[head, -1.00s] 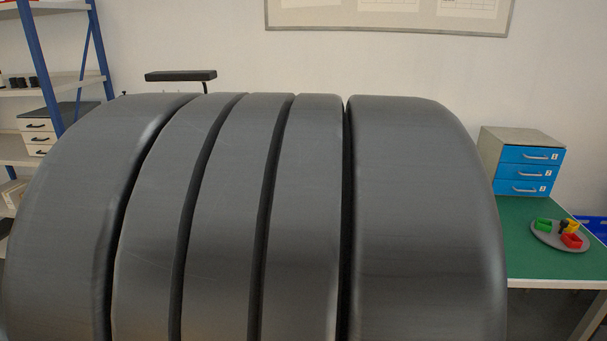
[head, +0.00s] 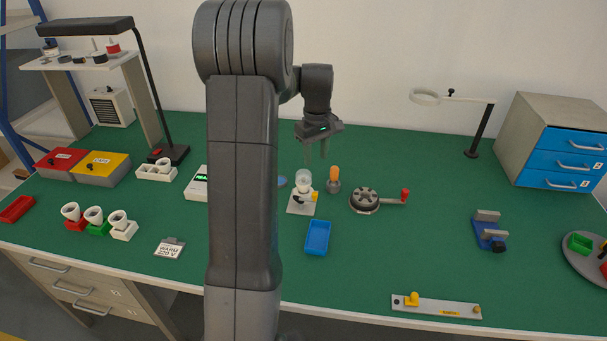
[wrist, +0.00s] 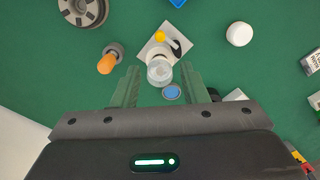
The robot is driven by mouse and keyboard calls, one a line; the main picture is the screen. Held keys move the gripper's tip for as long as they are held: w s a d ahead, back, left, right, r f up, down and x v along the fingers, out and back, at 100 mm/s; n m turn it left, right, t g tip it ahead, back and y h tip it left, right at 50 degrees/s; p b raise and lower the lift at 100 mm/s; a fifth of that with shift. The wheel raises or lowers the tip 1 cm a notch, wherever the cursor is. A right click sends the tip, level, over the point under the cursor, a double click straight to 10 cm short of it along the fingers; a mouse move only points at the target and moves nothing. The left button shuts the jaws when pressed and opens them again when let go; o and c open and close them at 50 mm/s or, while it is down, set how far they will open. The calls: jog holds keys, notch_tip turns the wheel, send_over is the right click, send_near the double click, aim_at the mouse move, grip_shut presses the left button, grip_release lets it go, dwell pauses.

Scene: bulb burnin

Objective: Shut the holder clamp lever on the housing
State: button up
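The housing (head: 301,208), a pale square plate carrying a holder with a clear glass bulb (head: 304,178), stands on the green table. A yellow knob (head: 315,197) shows on its right side. In the wrist view, the yellow knob (wrist: 160,36) and a black and pale lever-like part (wrist: 174,45) lie beyond the bulb (wrist: 159,70). I cannot tell the lever's exact position. My gripper (head: 315,156) points down above and slightly behind the housing. In the wrist view its two fingers (wrist: 161,84) are apart with nothing held; the bulb appears between them, lower down.
An orange-topped bulb (head: 334,176) and a round grey fixture with a red-knobbed handle (head: 365,199) stand close on the right. A blue tray (head: 318,237) lies in front. A white device (head: 197,184) is on the left, partly behind my arm.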

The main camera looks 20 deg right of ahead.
aim_at(315, 193)
notch_tip(315, 193, down, 14)
jog(key=shift+r+p, duration=0.15)
jog(key=shift+p, duration=0.7)
jog(key=shift+c, duration=0.2)
grip_shut()
